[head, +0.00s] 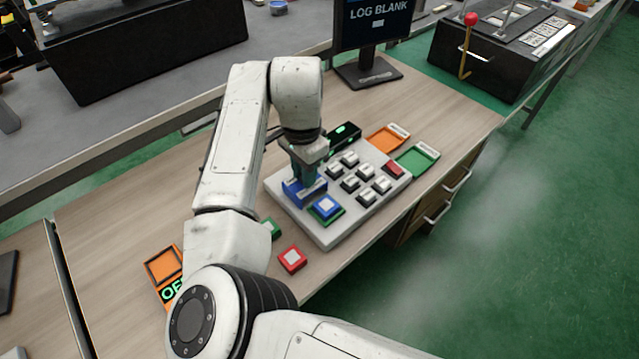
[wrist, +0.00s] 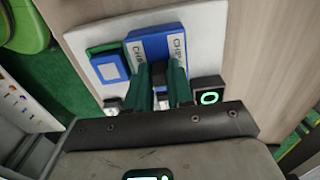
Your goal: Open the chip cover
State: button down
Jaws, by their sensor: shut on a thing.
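The blue chip cover (head: 292,193), with a pale label, is at the left end of a light grey panel (head: 322,238). In the wrist view the cover (wrist: 155,42) shows "CHIP" lettering on white labels. My gripper (head: 304,174) reaches down to it from above. In the wrist view, the green fingers of my gripper (wrist: 160,76) are shut on the cover's near part; the exact contact is partly hidden. Beside the cover, a blue chip with a white square (head: 326,205) sits on a green base. I cannot tell how far the cover is tilted.
Several black-and-white keys (head: 350,183) and a red key (head: 392,170) stand on the panel. Orange (head: 386,138) and green (head: 418,159) trays lie behind it. A red block (head: 292,259) and a green block (head: 270,228) lie in front. A monitor (head: 372,25) stands at the back.

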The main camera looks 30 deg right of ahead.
jog(key=shift+w+a, duration=0.2)
jog(key=shift+w, duration=0.4)
jog(key=shift+w+a, duration=0.15)
jog(key=shift+w, duration=0.45)
jog(key=c, duration=1)
grip_release()
jog(key=shift+w, duration=0.1)
jog(key=shift+c, duration=0.2)
notch_tip(320, 180, up, 11)
jog(key=shift+f, duration=0.15)
